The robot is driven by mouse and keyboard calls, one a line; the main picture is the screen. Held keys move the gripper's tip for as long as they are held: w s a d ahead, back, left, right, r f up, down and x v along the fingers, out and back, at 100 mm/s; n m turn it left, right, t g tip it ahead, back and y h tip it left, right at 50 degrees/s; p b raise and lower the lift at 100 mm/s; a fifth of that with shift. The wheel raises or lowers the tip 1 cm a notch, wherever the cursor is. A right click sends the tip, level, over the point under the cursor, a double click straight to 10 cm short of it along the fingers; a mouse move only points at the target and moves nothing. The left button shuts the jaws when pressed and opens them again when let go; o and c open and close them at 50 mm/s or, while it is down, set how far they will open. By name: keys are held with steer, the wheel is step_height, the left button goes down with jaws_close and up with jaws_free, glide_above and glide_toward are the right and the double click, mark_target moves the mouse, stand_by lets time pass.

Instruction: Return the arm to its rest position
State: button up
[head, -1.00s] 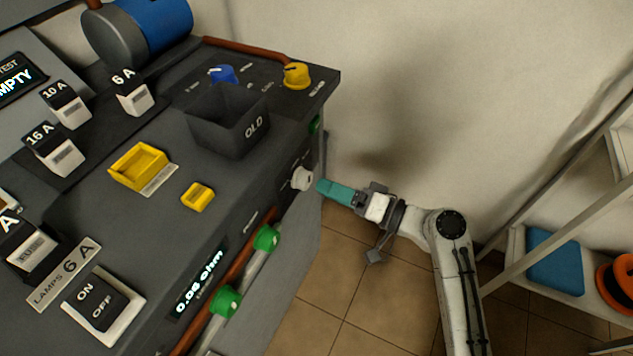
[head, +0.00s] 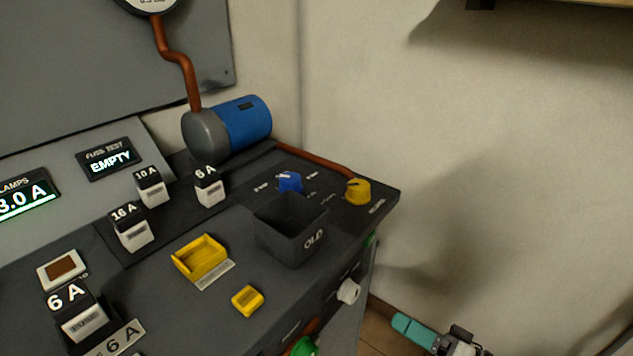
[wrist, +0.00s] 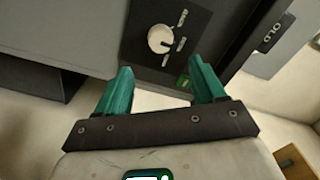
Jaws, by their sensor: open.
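My gripper (head: 418,334) shows at the bottom right of the head view, beside the right front of the dark console (head: 150,290). In the wrist view my gripper (wrist: 162,88) has its two teal fingers spread apart with nothing between them. A white round knob (wrist: 160,38) on the console's front face lies beyond the fingertips, apart from them. The same knob (head: 348,291) shows in the head view, left of the gripper. Most of my arm is out of the head view.
On the console stand a dark OLD bin (head: 290,240), a yellow tray (head: 200,262), a small yellow block (head: 247,300), a blue knob (head: 290,181), a yellow knob (head: 358,191) and several labelled fuses. A blue cylinder (head: 243,122) lies behind. Bare wall (head: 500,200) is at right.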

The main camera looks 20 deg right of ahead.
steer(key=s+a+f+n+g+h, duration=0.35)
steer(key=s+f+g+h, duration=0.25)
steer(key=s+f+g, duration=0.65)
steer(key=s+d+h, duration=0.5)
steer(key=s, duration=0.3)
step_height(320, 180, up, 19)
steer(key=g+p, duration=0.1)
steer(key=p, duration=1.8)
steer(key=shift+s+d+f+n, duration=0.15)
steer(key=shift+s+n, duration=0.2)
steer(key=shift+n, duration=0.1)
steer(key=shift+c, duration=0.3)
